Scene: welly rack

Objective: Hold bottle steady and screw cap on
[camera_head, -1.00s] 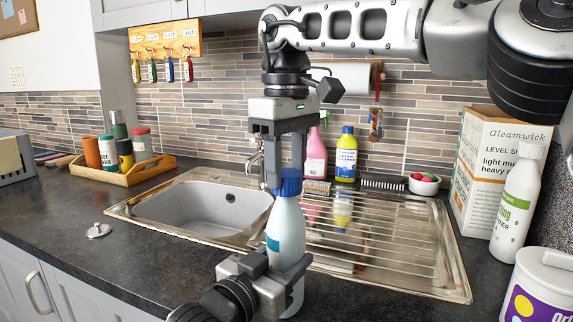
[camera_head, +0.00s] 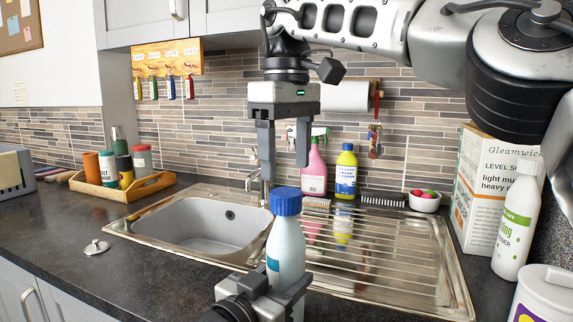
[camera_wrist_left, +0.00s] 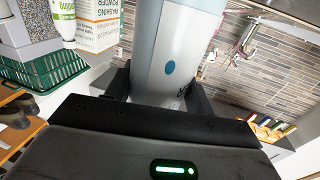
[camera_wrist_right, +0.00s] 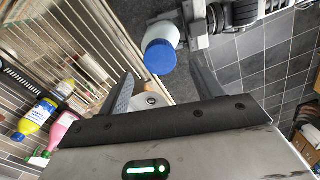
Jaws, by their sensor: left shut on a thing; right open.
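The white bottle (camera_head: 286,250) stands upright in front of the sink, with the blue cap (camera_head: 286,201) on its top. My left gripper (camera_head: 268,296) is shut around the bottle's lower body; the left wrist view shows the bottle (camera_wrist_left: 172,60) between its fingers. My right gripper (camera_head: 285,165) points down, open and empty, with its fingertips above the cap and apart from it. In the right wrist view the cap (camera_wrist_right: 160,57) lies beyond the open fingers. I cannot tell how tightly the cap sits on the neck.
The sink (camera_head: 205,222) and ribbed drainer (camera_head: 385,255) lie behind the bottle. A white cleaner bottle (camera_head: 515,225) and a box (camera_head: 480,200) crowd the right side. The left counter has free room.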

